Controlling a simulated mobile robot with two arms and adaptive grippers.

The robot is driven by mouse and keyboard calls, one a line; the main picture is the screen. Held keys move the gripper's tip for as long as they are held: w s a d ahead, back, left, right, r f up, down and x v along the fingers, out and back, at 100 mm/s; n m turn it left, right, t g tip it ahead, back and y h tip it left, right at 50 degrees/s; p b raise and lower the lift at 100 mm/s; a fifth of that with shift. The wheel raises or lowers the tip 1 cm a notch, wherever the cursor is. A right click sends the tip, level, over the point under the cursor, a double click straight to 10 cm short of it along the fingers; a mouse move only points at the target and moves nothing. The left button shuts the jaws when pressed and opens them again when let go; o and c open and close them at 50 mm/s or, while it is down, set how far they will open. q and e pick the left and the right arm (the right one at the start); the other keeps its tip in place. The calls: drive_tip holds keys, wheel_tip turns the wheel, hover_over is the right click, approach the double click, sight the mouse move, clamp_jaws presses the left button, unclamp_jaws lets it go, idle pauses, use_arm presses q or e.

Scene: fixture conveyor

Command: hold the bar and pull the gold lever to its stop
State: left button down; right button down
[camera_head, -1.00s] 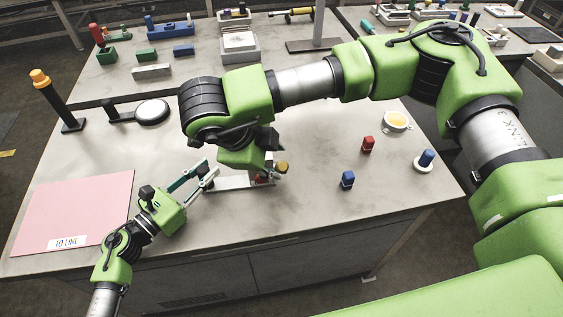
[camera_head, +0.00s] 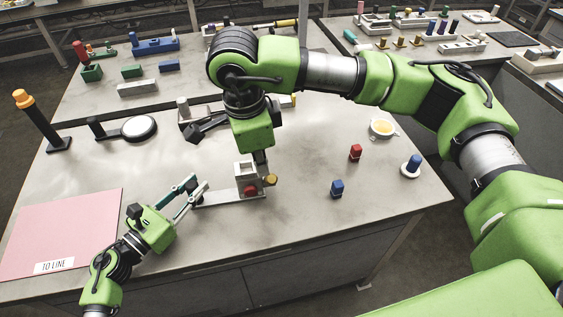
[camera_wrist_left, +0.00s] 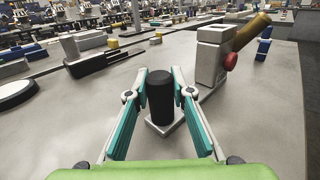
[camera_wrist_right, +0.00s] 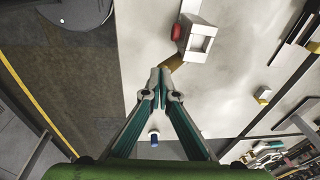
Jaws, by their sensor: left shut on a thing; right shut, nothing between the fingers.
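The fixture has a flat grey base (camera_head: 230,198), a pale upright block (camera_head: 245,172), a red pivot (camera_head: 250,190) and a gold lever (camera_head: 270,180). In the left wrist view the gold lever (camera_wrist_left: 248,32) slants up to the right from the red pivot (camera_wrist_left: 230,61). My left gripper (camera_head: 202,189) is shut on the black upright bar (camera_wrist_left: 160,95), which stands between its fingers. My right gripper (camera_wrist_right: 162,80) is shut and empty. In the right wrist view its tips appear close to the lever (camera_wrist_right: 177,61); I cannot tell whether they touch. The head view mostly hides its fingers.
A pink mat (camera_head: 65,230) lies left. The table front right of the fixture is clear.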

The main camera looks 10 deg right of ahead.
sight(270, 179)
use_arm(q)
drive_tip(key=shift+f, duration=0.1)
use_arm(e)
drive_tip(key=w+d+r+n+y, duration=0.3)
drive_tip(key=d+n+y, duration=0.15)
drive_tip(key=d, duration=0.25)
drive_tip(key=w+d+r+n+y, duration=0.2)
drive_tip(key=d+n+y, duration=0.1)
drive_tip(key=d+n, duration=0.3)
drive_tip(key=s+a+x, duration=0.1)
drive_tip(key=s+x, duration=0.1)
drive_tip(key=x, duration=1)
drive_tip(key=shift+s+r+g, duration=0.2)
drive_tip(key=shift+s+g, duration=0.1)
drive_tip(key=shift+s, duration=0.05)
drive_tip(key=shift+a, duration=0.15)
drive_tip(key=shift+s+a+f, duration=0.3)
drive_tip(key=shift+s+f, duration=0.15)
drive_tip(key=shift+s, duration=0.35)
use_arm(q)
drive_tip(key=shift+d, duration=0.1)
